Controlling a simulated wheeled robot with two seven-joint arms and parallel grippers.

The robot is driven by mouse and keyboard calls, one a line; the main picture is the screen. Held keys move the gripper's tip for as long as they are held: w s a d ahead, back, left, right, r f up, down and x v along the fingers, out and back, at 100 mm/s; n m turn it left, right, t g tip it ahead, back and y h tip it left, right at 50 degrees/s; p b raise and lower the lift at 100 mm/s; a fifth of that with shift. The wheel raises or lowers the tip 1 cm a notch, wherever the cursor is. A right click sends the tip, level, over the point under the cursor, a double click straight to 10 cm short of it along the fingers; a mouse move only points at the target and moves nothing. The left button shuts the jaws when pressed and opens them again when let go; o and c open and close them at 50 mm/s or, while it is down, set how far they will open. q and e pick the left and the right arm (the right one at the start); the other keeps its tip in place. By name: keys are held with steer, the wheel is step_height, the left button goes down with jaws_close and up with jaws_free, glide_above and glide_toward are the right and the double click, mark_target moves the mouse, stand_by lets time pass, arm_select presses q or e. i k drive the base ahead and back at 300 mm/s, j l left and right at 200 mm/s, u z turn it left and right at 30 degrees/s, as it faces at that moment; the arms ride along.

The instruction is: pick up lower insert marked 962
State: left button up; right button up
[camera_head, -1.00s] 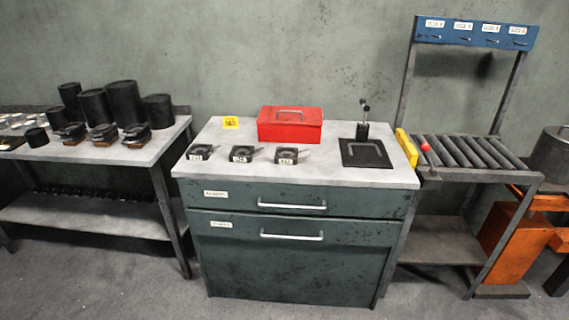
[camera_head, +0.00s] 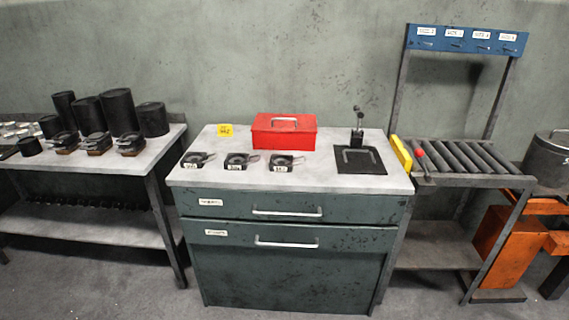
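Three dark inserts with handles and white labels stand in a row on the grey cabinet top (camera_head: 330,179): a left insert (camera_head: 196,160), a middle insert (camera_head: 238,161) and a right insert (camera_head: 284,162). Their label numbers are too small to read surely, so I cannot tell which is marked 962. A yellow tag (camera_head: 225,130) with dark digits stands behind them; its digits are also unclear. Neither of my grippers is in view.
A red toolbox (camera_head: 284,132) and a black plate with a handle (camera_head: 359,160) share the cabinet top. A table (camera_head: 165,146) with dark cylinders stands left. A roller rack (camera_head: 465,158) with a blue labelled board (camera_head: 467,39) stands right. Grey floor lies in front.

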mark_target(277, 162)
steer(key=i+u, duration=0.35)
steer(key=i+l+u, duration=0.2)
steer(key=i+u, duration=0.15)
steer(key=i+l+u, duration=0.35)
steer(key=j, duration=0.1)
